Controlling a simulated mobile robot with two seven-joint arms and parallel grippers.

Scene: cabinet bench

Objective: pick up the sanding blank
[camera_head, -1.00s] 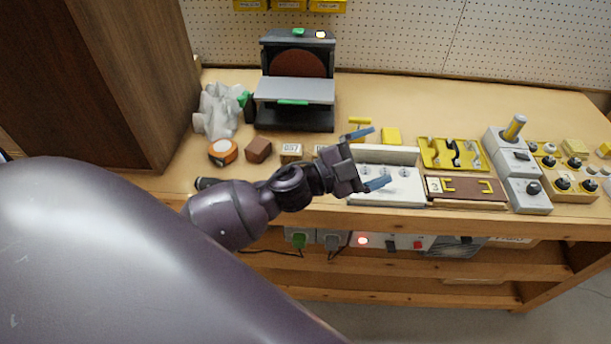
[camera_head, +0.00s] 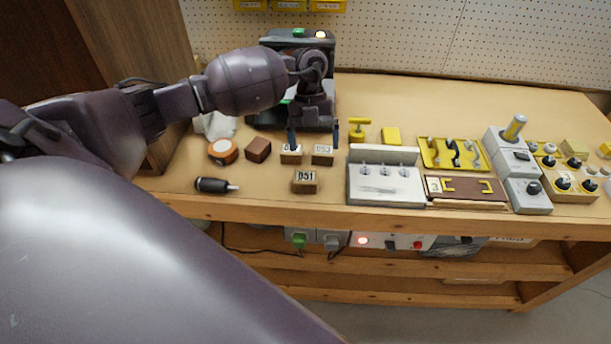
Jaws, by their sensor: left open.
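Several small wooden blocks lie on the bench. One is a plain dark brown block (camera_head: 258,150). The others have white number labels: block 053 (camera_head: 322,155), block 051 (camera_head: 305,181) and a third block (camera_head: 290,155) whose label is partly covered by a finger. I cannot tell from the picture which is the sanding blank. My left gripper (camera_head: 314,139) is open, its blue fingertips spread just behind and above the two rear labelled blocks. Nothing shows between its fingers. My right gripper is not in view.
The disc sander (camera_head: 262,113) stands behind, largely hidden by my left arm. An orange tape roll (camera_head: 222,151) and a black-handled tool (camera_head: 212,185) lie left. A grey-white fixture (camera_head: 385,188), a yellow tray (camera_head: 452,153) and control boxes (camera_head: 508,150) stand right. The bench's back right is clear.

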